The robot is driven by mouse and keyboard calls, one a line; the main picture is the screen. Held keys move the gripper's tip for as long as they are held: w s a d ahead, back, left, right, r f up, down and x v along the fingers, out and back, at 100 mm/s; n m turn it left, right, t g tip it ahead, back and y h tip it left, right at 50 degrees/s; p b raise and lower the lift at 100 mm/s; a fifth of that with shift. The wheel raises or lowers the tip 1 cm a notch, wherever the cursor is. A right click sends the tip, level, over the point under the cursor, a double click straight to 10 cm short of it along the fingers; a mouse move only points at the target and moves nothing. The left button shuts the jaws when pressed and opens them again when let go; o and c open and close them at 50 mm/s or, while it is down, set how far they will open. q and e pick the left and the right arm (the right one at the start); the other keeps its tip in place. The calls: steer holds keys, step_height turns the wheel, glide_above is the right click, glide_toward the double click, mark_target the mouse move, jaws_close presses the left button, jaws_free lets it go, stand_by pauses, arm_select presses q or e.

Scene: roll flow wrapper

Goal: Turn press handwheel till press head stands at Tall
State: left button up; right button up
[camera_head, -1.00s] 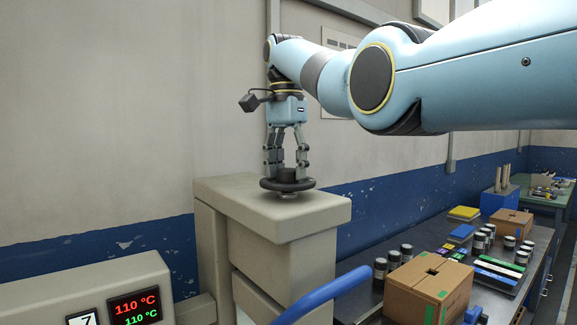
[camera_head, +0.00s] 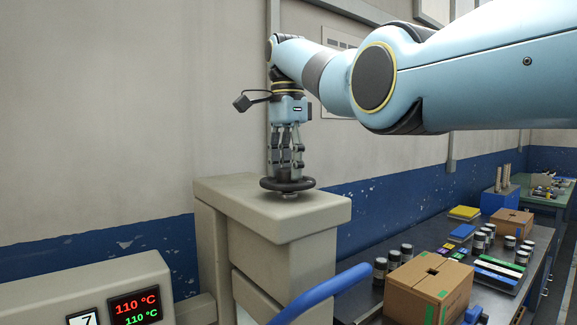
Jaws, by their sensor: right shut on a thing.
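The black press handwheel (camera_head: 288,184) lies flat on top of the beige press housing (camera_head: 300,220). My right gripper (camera_head: 286,172) points straight down over it, its fingers shut on the handwheel's raised hub. The arm reaches in from the right. The press head and any height scale with a Tall mark cannot be made out. My left gripper is not in view.
A display panel (camera_head: 137,306) reading 110 °C stands at lower left. A blue curved bar (camera_head: 325,292) crosses the lower middle. On the dark bench at right are a cardboard box (camera_head: 428,288), jars and coloured blocks.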

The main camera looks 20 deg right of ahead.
steer(key=shift+m, duration=1.9)
